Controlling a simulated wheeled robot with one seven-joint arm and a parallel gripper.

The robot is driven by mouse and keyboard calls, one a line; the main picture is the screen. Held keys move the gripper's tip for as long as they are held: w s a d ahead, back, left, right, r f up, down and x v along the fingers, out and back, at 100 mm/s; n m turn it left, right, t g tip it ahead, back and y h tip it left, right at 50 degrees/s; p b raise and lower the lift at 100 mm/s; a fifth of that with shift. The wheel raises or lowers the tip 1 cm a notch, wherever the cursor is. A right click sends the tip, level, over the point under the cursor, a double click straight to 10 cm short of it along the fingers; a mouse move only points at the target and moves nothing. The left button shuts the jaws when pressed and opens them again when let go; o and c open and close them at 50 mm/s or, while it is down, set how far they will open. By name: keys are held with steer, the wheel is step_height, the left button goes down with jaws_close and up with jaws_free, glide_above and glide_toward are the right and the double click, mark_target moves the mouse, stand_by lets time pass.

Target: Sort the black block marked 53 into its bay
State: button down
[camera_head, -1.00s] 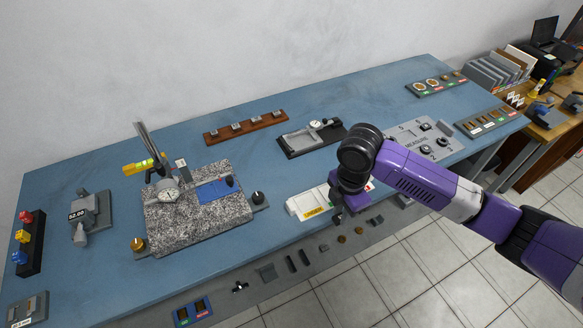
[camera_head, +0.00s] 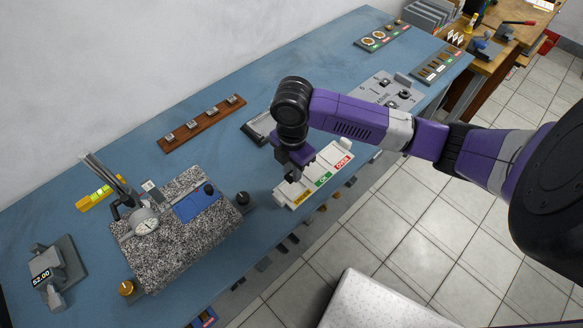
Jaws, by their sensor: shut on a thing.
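My gripper (camera_head: 293,177) is over the left end of the white sorting tray (camera_head: 336,151). It points down and is shut on a small dark block, mostly hidden by the fingers; no number on it can be read. The tray has a yellow label (camera_head: 302,197) at its left bay, a green OK label (camera_head: 323,179) at the middle and a red OVER label (camera_head: 343,162) at the right. I cannot tell whether the block touches the tray floor.
A granite plate (camera_head: 170,250) with a dial gauge (camera_head: 145,222) stands left of the tray. A brown rack (camera_head: 202,124) with several small pieces lies behind. A grey gauge board (camera_head: 390,90) stands to the right. Blue bench shows between them.

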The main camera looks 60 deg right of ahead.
mark_target(293, 188)
steer(key=shift+f+b, duration=2.25)
steer(key=shift+f, duration=0.55)
steer(key=shift+f, duration=0.15)
steer(key=c, duration=1.1)
jaws_free()
steer(key=shift+c, duration=0.2)
steer(key=c, duration=0.5)
steer(key=shift+r+p, duration=1.7)
steer(key=shift+r, duration=0.6)
steer(key=shift+o, duration=0.2)
steer(key=o, duration=0.5)
